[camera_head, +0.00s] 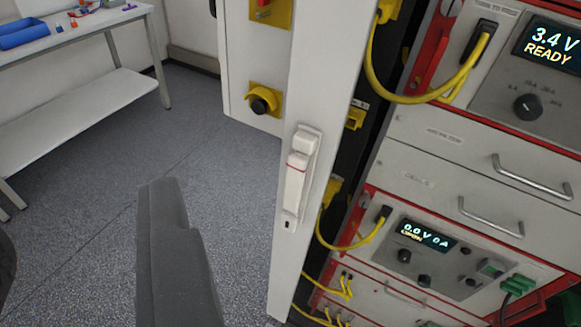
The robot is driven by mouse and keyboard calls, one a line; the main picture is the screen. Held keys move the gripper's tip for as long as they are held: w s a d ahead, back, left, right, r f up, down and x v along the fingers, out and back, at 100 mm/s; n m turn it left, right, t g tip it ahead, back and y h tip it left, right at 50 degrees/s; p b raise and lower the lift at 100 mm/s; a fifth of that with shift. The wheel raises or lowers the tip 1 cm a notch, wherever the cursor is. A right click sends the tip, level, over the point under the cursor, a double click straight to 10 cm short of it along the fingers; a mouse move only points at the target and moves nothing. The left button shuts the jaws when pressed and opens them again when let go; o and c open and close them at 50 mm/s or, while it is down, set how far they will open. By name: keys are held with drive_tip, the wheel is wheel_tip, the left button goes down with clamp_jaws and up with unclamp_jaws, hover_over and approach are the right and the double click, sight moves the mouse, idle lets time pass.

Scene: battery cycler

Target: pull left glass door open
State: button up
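A tall white door frame strip (342,60) runs down the middle of the view. It carries a white handle (298,178) with a thin red line across it and a keyhole below. I cannot tell whether glass fills the space beside the strip, or how far the door stands open. A dark grey finger of my gripper (172,250) rises from the bottom, left of the handle and apart from it in the picture. The other finger is not clearly visible, so the gap between them cannot be judged. Nothing is seen held.
Right of the strip is a rack (450,150) with displays, drawer handles and yellow cables (425,98). Left of it is a white panel with a black knob (262,100) on a yellow plate. A white bench (85,32) stands at upper left. Grey floor (90,190) between is clear.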

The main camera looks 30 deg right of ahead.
drive_tip(key=shift+w+a+r, duration=0.1)
drive_tip(key=shift+w+a, duration=0.2)
drive_tip(key=shift+w, duration=0.1)
drive_tip(key=o, duration=0.3)
drive_tip(key=w+a+f+m+p, duration=0.1)
drive_tip(key=w+a+f+p, duration=0.1)
drive_tip(key=w+a+f, duration=0.45)
drive_tip(key=w+a+f+m+p, duration=0.1)
drive_tip(key=w+f, duration=0.3)
drive_tip(key=w, duration=0.5)
drive_tip(key=m+g+h+p, duration=0.45)
drive_tip(key=m+h, duration=0.35)
drive_tip(key=h, duration=0.6)
approach(290, 200)
drive_tip(key=shift+t, duration=0.25)
drive_tip(key=shift+p+x, duration=0.45)
drive_tip(key=shift+x, duration=4.85)
